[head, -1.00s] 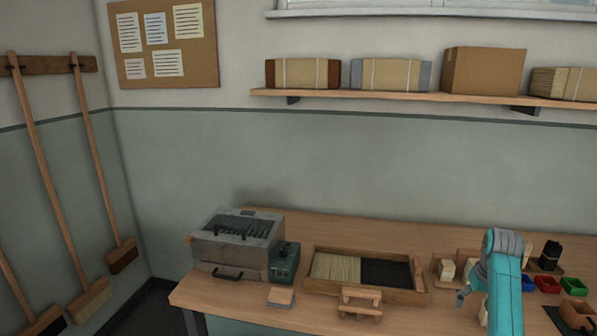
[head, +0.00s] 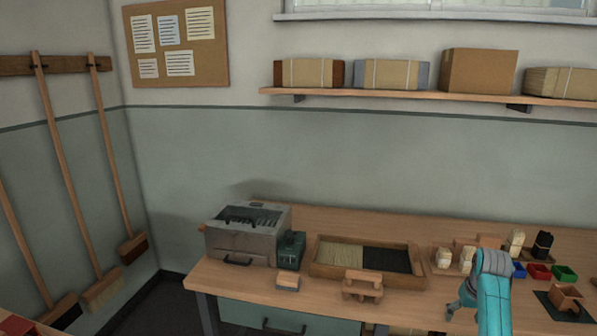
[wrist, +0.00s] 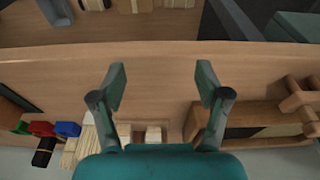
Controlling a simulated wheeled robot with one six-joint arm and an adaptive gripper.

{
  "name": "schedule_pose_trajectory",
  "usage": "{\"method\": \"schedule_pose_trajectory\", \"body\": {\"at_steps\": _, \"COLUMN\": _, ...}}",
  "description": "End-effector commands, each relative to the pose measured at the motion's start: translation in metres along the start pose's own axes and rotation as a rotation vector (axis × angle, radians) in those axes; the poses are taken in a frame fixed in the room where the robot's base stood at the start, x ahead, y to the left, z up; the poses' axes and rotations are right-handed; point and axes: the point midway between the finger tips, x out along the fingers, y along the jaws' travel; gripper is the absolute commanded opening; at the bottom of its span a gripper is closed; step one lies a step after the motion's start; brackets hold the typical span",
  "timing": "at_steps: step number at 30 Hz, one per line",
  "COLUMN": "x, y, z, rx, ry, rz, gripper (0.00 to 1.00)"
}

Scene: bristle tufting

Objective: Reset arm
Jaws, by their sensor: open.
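My gripper (wrist: 160,90) is open and empty in the wrist view, its two dark fingers apart above the wooden bench top, with its front edge running across the picture. In the head view my teal arm stands at the bench's right part, and the gripper (head: 456,305) shows only in part beside it, low over the front of the bench (head: 240,290). Nothing is between the fingers.
A wooden tray of pale and dark bristles (head: 318,270) lies mid-bench, with a small wooden stand (head: 362,284) in front. A grey machine (head: 247,240) stands left. Red (head: 538,271) and green (head: 565,274) bins and bristle bundles (head: 443,257) are at the right.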

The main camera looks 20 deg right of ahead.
Motion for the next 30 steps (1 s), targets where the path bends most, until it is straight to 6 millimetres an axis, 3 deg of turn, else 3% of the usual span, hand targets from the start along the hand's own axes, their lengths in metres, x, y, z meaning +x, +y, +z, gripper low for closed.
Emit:
{"method": "schedule_pose_trajectory", "body": {"at_steps": 11, "x": 0.073, "y": -0.055, "z": 0.046, "rx": -0.048, "ry": 0.095, "rz": 0.002, "gripper": 0.75}}
{"method": "schedule_pose_trajectory", "body": {"at_steps": 15, "x": 0.108, "y": -0.088, "z": 0.081, "rx": -0.078, "ry": 0.161, "rz": 0.001, "gripper": 0.75}}
{"method": "schedule_pose_trajectory", "body": {"at_steps": 21, "x": 0.144, "y": -0.131, "z": 0.139, "rx": -0.118, "ry": 0.260, "rz": -0.008, "gripper": 0.75}}
{"method": "schedule_pose_trajectory", "body": {"at_steps": 30, "x": 0.167, "y": -0.181, "z": 0.235, "rx": -0.178, "ry": 0.409, "rz": -0.034, "gripper": 0.75}}
